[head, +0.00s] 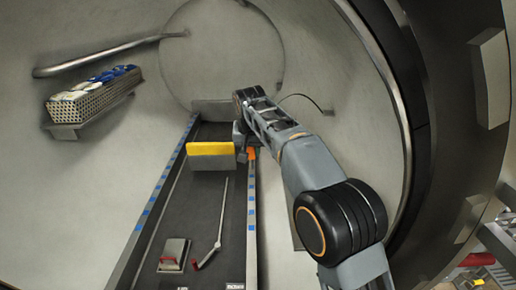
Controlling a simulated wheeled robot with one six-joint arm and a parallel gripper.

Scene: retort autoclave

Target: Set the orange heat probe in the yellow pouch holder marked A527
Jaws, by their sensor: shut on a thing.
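The yellow pouch holder (211,149) stands upright across the dark track inside the vessel, its yellow face turned toward me. No marking such as A527 can be read on it. My arm reaches in from the lower right, and my gripper (242,147) is at the holder's right end, small and partly hidden by the arm. It is shut on the orange heat probe (252,154), of which only a small orange patch shows beside the right rail. Whether the probe touches the holder or the rail cannot be told.
A grey plate (213,110) stands farther back on the track. A perforated basket with blue and white packs (95,92) is on the left wall, below a metal pipe (110,53). A red-handled block (174,254) and a thin lever (218,225) lie on the near track. A cable loops right.

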